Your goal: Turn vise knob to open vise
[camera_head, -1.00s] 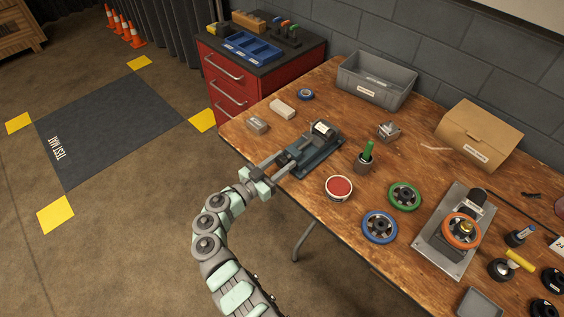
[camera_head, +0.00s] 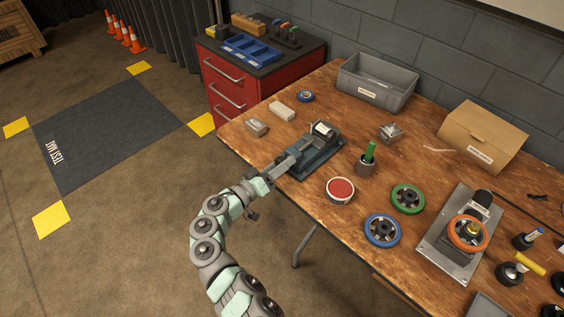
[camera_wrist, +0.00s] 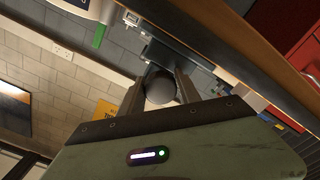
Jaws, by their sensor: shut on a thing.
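The blue-grey vise (camera_head: 318,150) stands at the near-left edge of the workbench, with a white label on its top. My gripper (camera_head: 283,163) reaches in level from the lower left to the vise's near end. In the wrist view, the round dark grey vise knob (camera_wrist: 160,90) sits between the two fingers of my gripper (camera_wrist: 165,82). They are shut on its sides. The vise body (camera_wrist: 160,45) shows beyond the knob. The fingers hide part of the knob, and the head view hides it. How far apart the jaws are I cannot tell.
On the workbench (camera_head: 320,215), a red-topped round tin (camera_head: 340,190), a green-handled tool in a cup (camera_head: 367,160) and small blocks (camera_head: 256,127) lie near the vise. A red drawer cabinet (camera_head: 230,95) stands behind left.

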